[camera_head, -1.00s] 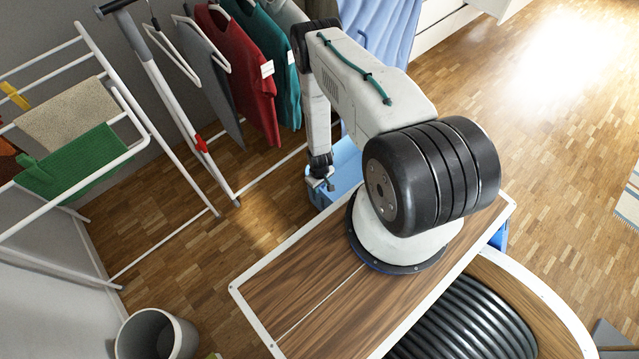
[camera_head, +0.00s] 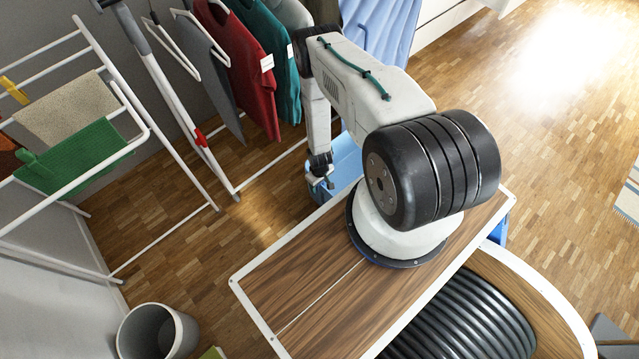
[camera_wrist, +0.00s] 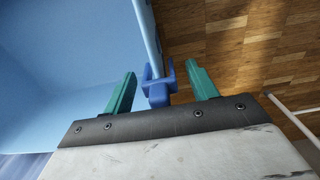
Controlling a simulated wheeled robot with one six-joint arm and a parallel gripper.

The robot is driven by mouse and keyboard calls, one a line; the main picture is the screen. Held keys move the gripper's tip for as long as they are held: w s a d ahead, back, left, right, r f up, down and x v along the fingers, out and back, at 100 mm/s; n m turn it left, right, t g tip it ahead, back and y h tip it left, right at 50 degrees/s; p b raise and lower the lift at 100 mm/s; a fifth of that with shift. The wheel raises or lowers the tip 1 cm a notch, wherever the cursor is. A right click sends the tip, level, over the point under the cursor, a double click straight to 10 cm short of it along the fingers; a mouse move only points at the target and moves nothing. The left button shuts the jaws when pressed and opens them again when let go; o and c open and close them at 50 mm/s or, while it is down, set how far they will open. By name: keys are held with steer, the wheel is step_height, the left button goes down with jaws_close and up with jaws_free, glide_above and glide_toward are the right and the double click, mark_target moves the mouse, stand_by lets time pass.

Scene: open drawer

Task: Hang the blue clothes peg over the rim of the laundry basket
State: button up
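The blue clothes peg (camera_wrist: 158,93) shows in the wrist view as a small fork with two prongs. The light blue laundry basket (camera_wrist: 60,60) fills the left of that view, and its rim runs down to the peg. The rim's end appears to lie between the prongs; how deep it sits I cannot tell. My gripper (camera_wrist: 160,70) is open, with one teal finger on each side of the peg and a gap on both sides. In the head view, the basket (camera_head: 346,165) is partly hidden behind my arm, and my gripper (camera_head: 321,184) is at its left edge.
A drying rack with a green cloth (camera_head: 72,160) and a beige towel (camera_head: 68,108) stands at left. Clothes hang on a rail behind, including a red shirt (camera_head: 240,70). A grey bin (camera_head: 180,335) stands at the lower left. Parquet floor between is clear.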

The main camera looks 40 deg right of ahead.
step_height(320, 180, up, 8)
steer(key=shift+f, duration=0.1)
stand_by(0.5)
